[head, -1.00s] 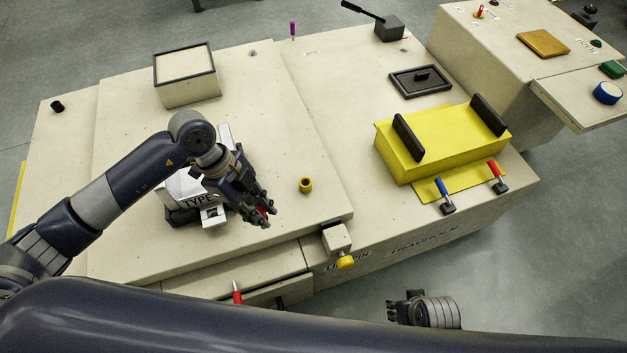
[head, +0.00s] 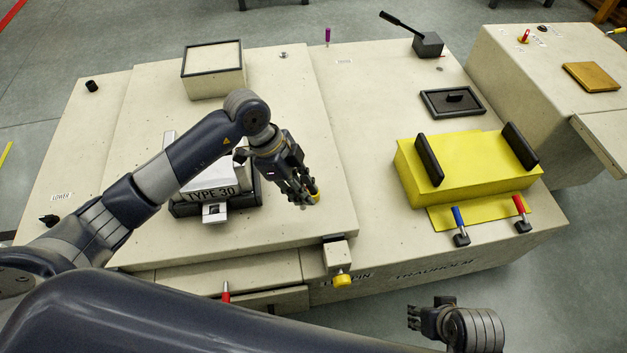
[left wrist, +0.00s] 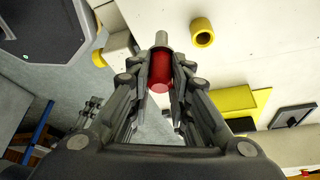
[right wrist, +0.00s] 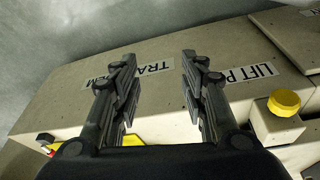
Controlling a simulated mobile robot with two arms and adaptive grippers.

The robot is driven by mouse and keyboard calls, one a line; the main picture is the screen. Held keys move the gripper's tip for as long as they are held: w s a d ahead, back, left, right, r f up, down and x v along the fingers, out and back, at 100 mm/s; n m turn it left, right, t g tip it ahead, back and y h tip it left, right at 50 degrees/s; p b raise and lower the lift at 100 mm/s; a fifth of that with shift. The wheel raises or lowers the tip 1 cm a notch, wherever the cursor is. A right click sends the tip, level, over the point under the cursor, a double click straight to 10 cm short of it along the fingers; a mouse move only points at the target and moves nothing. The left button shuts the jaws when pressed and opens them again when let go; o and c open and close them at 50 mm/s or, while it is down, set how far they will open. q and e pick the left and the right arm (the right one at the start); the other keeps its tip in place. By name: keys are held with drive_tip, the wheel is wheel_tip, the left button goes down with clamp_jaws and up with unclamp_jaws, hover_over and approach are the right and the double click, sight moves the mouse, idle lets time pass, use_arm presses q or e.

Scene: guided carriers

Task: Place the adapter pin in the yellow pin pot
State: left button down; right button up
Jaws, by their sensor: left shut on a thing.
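The adapter pin (left wrist: 160,72) is red with a grey metal tip. My left gripper (head: 306,197) is shut on it, with the grey tip sticking out beyond the fingers in the left wrist view. The yellow pin pot (head: 316,188) stands on the pale bench top. My right gripper (right wrist: 155,65) is open and empty in front of the bench's side.
A white "TYPE 30" block (head: 210,182) sits behind my left forearm. A yellow box with black handles (head: 460,165) stands to the right, with blue and red levers in front. A black-rimmed box (head: 213,72) stands at the back. A yellow knob (head: 342,280) projects at the front edge.

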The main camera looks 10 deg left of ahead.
use_arm(q)
drive_tip(key=w+f, duration=0.1)
drive_tip(key=w, duration=0.1)
drive_tip(key=w+f+b, duration=0.1)
drive_tip(key=w, duration=0.1)
drive_tip(key=w+d+f+b, duration=0.1)
drive_tip(key=w, duration=0.1)
drive_tip(key=shift+d+f, duration=0.1)
drive_tip(key=shift+f, duration=0.15)
drive_tip(key=shift+w+f, duration=0.1)
drive_tip(key=shift+f, duration=0.2)
use_arm(e)
drive_tip(key=v, duration=0.6)
drive_tip(key=shift+w+d, duration=0.1)
use_arm(q)
drive_tip(key=shift+f, duration=0.1)
drive_tip(key=c, duration=1.5)
unclamp_jaws()
